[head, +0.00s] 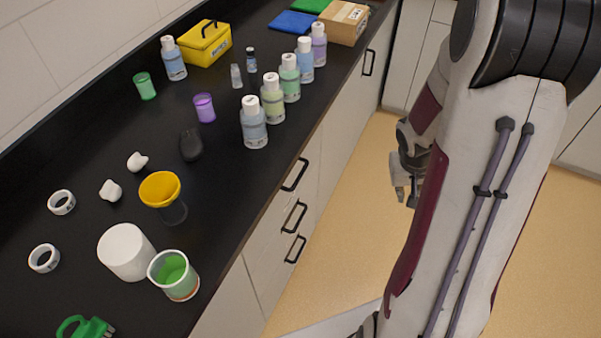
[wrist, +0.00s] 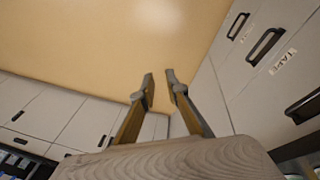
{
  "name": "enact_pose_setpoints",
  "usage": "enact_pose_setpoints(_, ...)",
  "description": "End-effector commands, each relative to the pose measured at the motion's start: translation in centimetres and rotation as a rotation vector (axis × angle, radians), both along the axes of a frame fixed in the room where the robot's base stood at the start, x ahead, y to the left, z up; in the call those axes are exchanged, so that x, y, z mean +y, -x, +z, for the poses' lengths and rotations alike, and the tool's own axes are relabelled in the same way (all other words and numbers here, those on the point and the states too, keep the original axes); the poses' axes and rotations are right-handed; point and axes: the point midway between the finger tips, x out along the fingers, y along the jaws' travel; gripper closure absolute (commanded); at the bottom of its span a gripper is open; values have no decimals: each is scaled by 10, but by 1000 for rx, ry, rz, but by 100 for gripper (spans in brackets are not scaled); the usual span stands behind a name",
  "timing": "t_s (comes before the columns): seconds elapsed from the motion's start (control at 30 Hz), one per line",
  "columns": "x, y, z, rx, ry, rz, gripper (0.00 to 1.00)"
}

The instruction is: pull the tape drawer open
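A stack of drawers with dark bar handles is set in the white cabinet front. In the wrist view the label TAPE (wrist: 283,62) sits beside the middle handle (wrist: 265,45), on what looks like the middle drawer. That handle also shows in the head view (head: 295,217), where the label cannot be read. The drawers look closed. My gripper (head: 405,190) hangs over the floor, to the right of the drawers and apart from them. In the wrist view its fingertips (wrist: 160,82) have a small gap between them and hold nothing.
An upper handle (head: 295,175) and a lower handle (head: 296,249) flank the middle one. The black worktop (head: 230,180) above carries bottles, cups, tape rolls and a yellow box (head: 207,45). The tan floor (head: 345,210) between cabinet and arm is clear.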

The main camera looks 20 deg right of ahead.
Motion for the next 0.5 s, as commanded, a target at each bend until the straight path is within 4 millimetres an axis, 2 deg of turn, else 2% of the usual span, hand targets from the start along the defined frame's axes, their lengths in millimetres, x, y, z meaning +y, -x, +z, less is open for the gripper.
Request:
enact_pose_setpoints(0.03, -5, -3, -11, -9, -6, -4, 86)
enact_pose_setpoints(0.27, -19, -21, -52, -84, -45, -11, 86)
enact_pose_setpoints(0.5, -20, -42, -95, -185, -127, -17, 86)
